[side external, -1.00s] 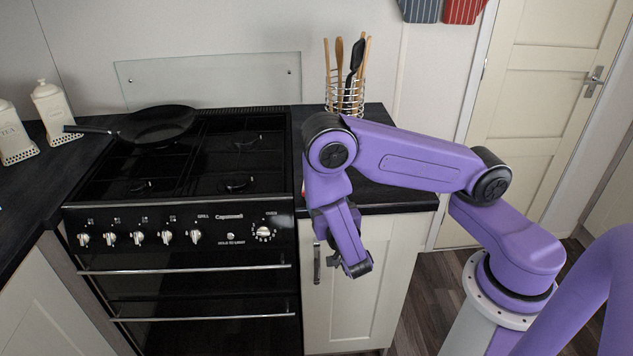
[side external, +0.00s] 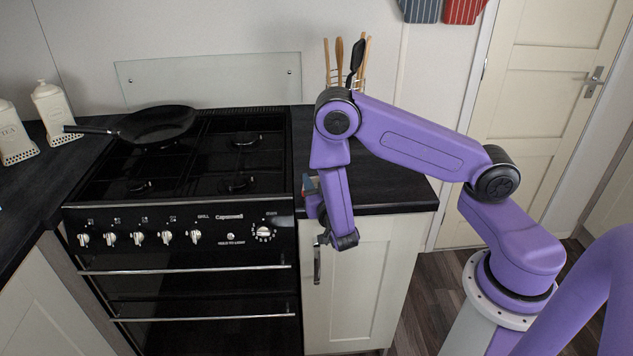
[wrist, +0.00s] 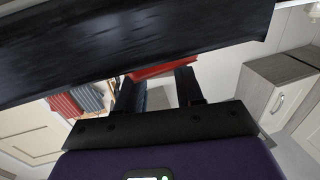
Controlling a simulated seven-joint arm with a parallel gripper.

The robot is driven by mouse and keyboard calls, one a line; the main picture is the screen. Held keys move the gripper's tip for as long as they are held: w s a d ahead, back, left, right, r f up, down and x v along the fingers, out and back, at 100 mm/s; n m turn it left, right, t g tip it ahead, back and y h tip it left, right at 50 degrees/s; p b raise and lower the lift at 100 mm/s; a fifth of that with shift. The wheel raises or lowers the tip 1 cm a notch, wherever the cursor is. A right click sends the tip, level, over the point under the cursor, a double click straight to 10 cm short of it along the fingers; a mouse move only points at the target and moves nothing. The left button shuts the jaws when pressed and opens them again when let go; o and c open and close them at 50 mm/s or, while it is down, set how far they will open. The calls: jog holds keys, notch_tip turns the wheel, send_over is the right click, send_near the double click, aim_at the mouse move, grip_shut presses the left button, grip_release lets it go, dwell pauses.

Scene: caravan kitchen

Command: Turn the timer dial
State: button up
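A round silver dial (side external: 263,233) with printed marks around it sits at the right end of the black cooker's front panel. I cannot read whether it is labelled as a timer. A small red and blue-grey thing (side external: 311,184) shows at the counter's front edge, partly hidden by my arm. In the wrist view a red thing (wrist: 165,69) shows beyond the fingertips, partly covered by the dark slab. My gripper (wrist: 158,84) is open, its two dark fingers apart with nothing held between them. In the side view its fingers are hard to make out.
The cooker (side external: 180,215) has a row of smaller knobs and a rail below. A black pan (side external: 157,125) sits on the hob. The dark counter (side external: 395,190) is clear at right. A utensil rack (side external: 360,86) stands behind my arm. A cupboard handle (side external: 317,264) juts out below.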

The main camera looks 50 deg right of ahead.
jog(key=shift+h, duration=0.4)
jog(key=o, duration=1)
jog(key=shift+m, duration=0.3)
jog(key=shift+o, duration=0.2)
jog(key=shift+a, duration=0.1)
jog(key=v, duration=1.7)
jog(key=shift+r, duration=0.25)
jog(key=shift+s+a, duration=0.1)
